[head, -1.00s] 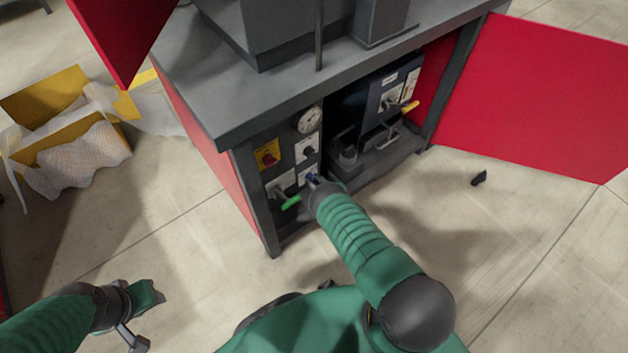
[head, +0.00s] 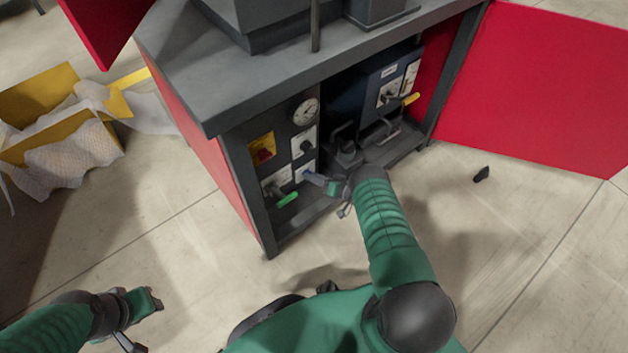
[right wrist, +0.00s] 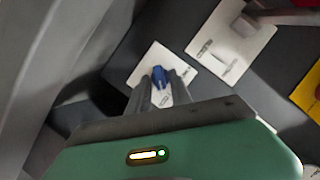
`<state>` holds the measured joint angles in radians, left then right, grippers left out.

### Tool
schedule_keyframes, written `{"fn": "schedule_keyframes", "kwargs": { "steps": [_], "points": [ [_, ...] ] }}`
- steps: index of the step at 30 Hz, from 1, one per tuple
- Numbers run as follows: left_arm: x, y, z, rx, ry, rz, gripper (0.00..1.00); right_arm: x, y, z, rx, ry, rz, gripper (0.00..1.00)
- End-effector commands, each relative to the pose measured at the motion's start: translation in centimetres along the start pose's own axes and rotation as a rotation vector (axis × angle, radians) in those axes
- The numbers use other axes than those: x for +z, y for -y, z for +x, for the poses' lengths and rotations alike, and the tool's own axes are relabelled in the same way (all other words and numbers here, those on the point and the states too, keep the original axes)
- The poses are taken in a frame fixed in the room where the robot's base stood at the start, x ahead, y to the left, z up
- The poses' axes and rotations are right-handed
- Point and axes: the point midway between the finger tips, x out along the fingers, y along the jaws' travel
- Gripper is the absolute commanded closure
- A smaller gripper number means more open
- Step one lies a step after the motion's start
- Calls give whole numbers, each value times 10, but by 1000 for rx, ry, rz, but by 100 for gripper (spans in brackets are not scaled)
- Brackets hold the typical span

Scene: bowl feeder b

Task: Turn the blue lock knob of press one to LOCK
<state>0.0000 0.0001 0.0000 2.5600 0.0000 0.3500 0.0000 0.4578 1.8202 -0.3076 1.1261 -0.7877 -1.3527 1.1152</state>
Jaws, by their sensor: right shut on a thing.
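The blue lock knob (right wrist: 160,76) stands on a small white plate (right wrist: 150,62) in the right wrist view. My right gripper (right wrist: 162,82) is shut on it, with one finger on each side. In the head view my right gripper (head: 312,179) reaches the white plate low on the cabinet's left panel from the right. The knob is mostly hidden by the fingers there. The plate's lettering is too small to read, so I cannot tell the knob's setting. My left gripper (head: 152,300) hangs over the floor at the lower left, away from the cabinet; its fingers are unclear.
Nearby are a green handle (head: 288,199), a black knob (head: 305,146), a red knob on a yellow plate (head: 262,149) and a gauge (head: 306,112). A unit with a yellow handle (head: 411,98) stands right. An open red door (head: 545,90) stands at the right.

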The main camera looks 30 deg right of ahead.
Motion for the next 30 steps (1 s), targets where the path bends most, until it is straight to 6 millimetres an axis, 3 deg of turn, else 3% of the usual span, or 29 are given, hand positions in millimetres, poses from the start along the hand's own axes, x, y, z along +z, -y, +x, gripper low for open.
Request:
{"fn": "schedule_keyframes", "kwargs": {
  "steps": [21, 22, 23, 30],
  "points": [
    [2, 0, 9, 0, 0, 0, 64, 1, -1, 2, -26, 1, 73, 100],
    [2, 0, 9, 0, 0, 0, 64, 1, -1, 2, -27, 1, 73, 71],
    [2, 0, 9, 0, 0, 0, 64, 1, -1, 2, -27, 1, 73, 67],
    [2, 0, 9, 0, 0, 0, 64, 0, -1, 0, -28, 0, 72, 65]
  ]
}}
